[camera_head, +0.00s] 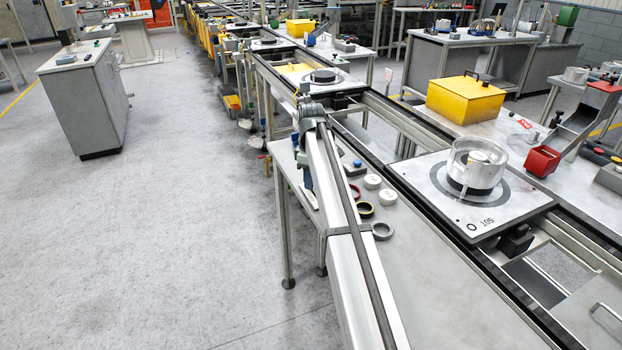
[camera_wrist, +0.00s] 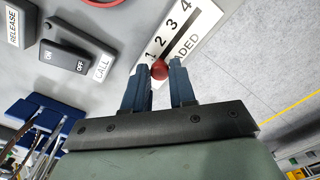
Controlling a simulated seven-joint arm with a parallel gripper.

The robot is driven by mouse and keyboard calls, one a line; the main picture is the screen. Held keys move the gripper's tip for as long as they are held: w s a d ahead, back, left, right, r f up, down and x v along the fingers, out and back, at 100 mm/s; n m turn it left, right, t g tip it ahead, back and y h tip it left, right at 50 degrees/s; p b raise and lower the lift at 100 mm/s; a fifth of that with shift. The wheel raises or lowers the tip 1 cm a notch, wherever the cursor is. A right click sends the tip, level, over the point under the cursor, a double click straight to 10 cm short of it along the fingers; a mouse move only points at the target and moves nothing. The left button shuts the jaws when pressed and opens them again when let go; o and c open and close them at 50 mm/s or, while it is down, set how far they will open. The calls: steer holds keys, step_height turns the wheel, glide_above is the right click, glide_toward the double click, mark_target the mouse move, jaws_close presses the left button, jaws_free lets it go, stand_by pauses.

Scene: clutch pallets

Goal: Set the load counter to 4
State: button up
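The load counter is a white scale plate (camera_wrist: 190,28) in the wrist view, printed 1, 2, 3, 4 with partly covered lettering ending in "ADED". The numbers run up and to the right, with 1 nearest my gripper. A red round knob (camera_wrist: 160,70) sits at the lower end of the scale, close to the 1. My gripper (camera_wrist: 160,68) has its two blue fingers on either side of the knob, closed to about its width and seemingly touching it.
Left of the scale in the wrist view are an ON/OFF rocker switch (camera_wrist: 68,57), a CALL label (camera_wrist: 103,67) and a RELEASE label (camera_wrist: 12,27). A red ring (camera_wrist: 103,2) is at the top edge. In the head view a pallet (camera_head: 440,205) carries a clear-walled round part (camera_head: 478,160).

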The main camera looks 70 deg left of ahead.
jaws_close()
steer(key=d, duration=0.7)
steer(key=shift+d, duration=0.1)
steer(key=shift+o, duration=2.3)
jaws_free()
steer(key=shift+r, duration=0.1)
step_height(320, 180, up, 14)
